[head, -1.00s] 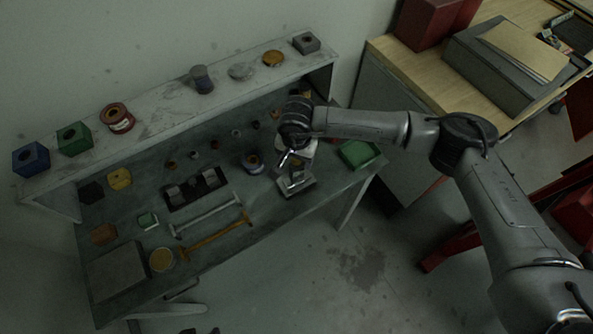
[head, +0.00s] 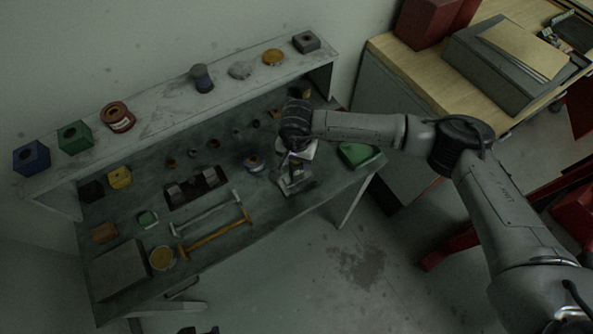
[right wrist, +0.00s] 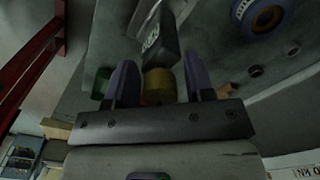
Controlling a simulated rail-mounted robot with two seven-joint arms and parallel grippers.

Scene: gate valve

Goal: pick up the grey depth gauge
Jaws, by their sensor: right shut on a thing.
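My right gripper (head: 292,163) is over the right part of the workbench, pointing down. Its two fingers also show in the right wrist view (right wrist: 159,72), standing apart. The grey depth gauge (head: 297,183) is at the fingertips in the head view, partly hidden by the gripper. In the right wrist view, a dark grey body with a small pale marking (right wrist: 152,42) is between the fingertips, and I take it to be the gauge. The gripper is shut on it. I cannot tell whether it touches the bench. My left gripper is not in view.
A green tray (head: 360,155) lies right of the gripper. A blue-rimmed round part (head: 254,162) lies close on its left. A yellow T-handled tool (head: 214,234) and a dark holder (head: 195,188) lie further left. The raised shelf (head: 170,98) runs along the back.

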